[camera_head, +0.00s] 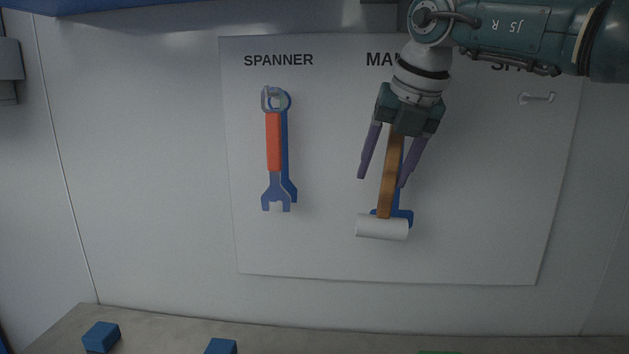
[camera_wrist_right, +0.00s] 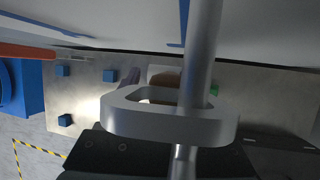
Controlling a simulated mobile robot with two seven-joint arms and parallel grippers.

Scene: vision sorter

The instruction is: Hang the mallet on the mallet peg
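The mallet, with a brown handle (camera_head: 388,182) and a white head (camera_head: 382,228), hangs head down against the board in the head view. A blue mallet outline (camera_head: 405,216) shows partly behind it. In the right wrist view, the grey peg (camera_wrist_right: 201,50) passes through the opening of the mallet's metal ring (camera_wrist_right: 170,128), so the ring is around the peg. My right gripper (camera_head: 382,181) is open, its purple fingers spread to either side of the handle. It hides the mallet's top and the peg in the head view. My left gripper is not in view.
A spanner with an orange grip (camera_head: 273,142) hangs over a blue outline at the left of the white board (camera_head: 330,255). An empty peg (camera_head: 537,98) sticks out at the right. Blue cubes (camera_head: 101,337) lie on the grey table (camera_head: 150,335) below.

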